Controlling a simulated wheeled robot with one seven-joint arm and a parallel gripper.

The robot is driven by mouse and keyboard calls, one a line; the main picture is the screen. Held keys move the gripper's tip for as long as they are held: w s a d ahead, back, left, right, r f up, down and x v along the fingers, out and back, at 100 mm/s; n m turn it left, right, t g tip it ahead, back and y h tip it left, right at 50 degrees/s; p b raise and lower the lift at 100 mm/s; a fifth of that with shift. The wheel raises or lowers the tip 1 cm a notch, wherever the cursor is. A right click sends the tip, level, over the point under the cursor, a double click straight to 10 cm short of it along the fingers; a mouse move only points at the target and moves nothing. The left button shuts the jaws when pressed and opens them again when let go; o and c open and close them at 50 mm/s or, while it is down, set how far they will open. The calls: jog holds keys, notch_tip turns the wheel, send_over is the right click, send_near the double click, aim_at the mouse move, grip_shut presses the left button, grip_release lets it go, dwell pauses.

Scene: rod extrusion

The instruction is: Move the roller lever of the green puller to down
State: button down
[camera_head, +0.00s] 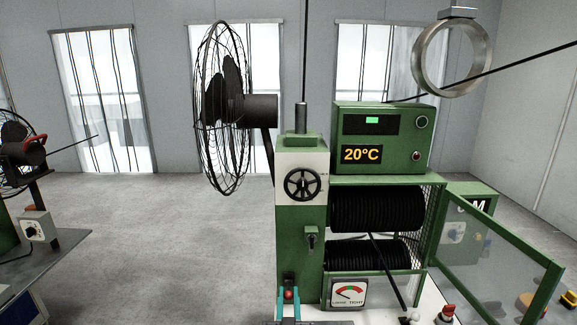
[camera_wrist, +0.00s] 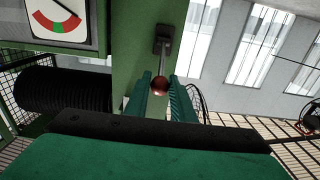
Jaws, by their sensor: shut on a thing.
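The green puller (camera_head: 300,235) stands in the middle of the head view, a green and white column with rollers to its right. Its roller lever has a red ball knob (camera_head: 289,294) low on the column, below a dark mount. In the wrist view the knob (camera_wrist: 160,86) sits on a short metal rod from a black mount (camera_wrist: 163,35). My gripper (camera_head: 289,300) has teal fingers, one on each side of the knob. The wrist view shows the fingers (camera_wrist: 162,84) closed around the knob. I cannot tell the lever's exact setting.
A loose/tight gauge (camera_head: 349,293) is right of the lever.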

jog(key=shift+f, duration=0.35)
jog(key=shift+s+f, duration=0.3)
jog(key=shift+f, duration=0.7)
jog(key=shift+s+f, duration=0.2)
jog(key=shift+f, duration=0.55)
jog(key=shift+f, duration=1.1)
